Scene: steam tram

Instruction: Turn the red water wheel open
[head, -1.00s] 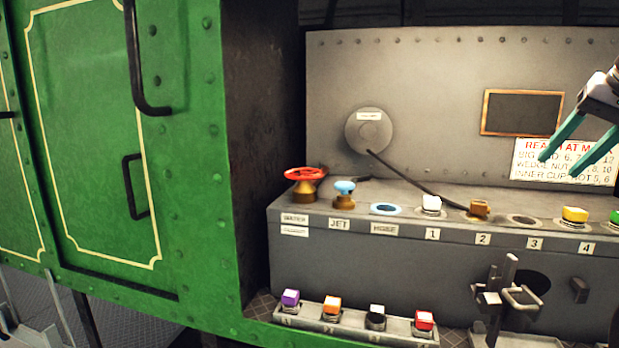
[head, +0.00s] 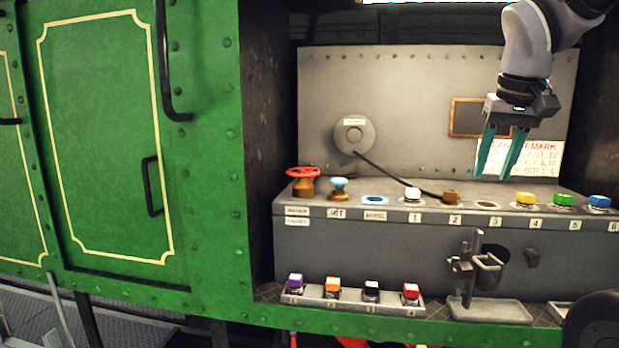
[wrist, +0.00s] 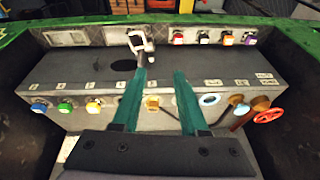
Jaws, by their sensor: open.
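The red water wheel (head: 303,172) sits on a brass stem at the left end of the grey bench, above a label that seems to read WATER. In the wrist view the red wheel (wrist: 269,115) is at the far right. My gripper (head: 493,176) hangs over the right part of the bench, fingers pointing down, well to the right of the wheel and apart from it. Its two teal fingers are open with nothing between them. In the wrist view the open fingers (wrist: 160,75) are over the middle of the bench.
Several coloured caps line the bench and a lower rack (head: 350,298). A green wall (head: 205,150) borders the left.

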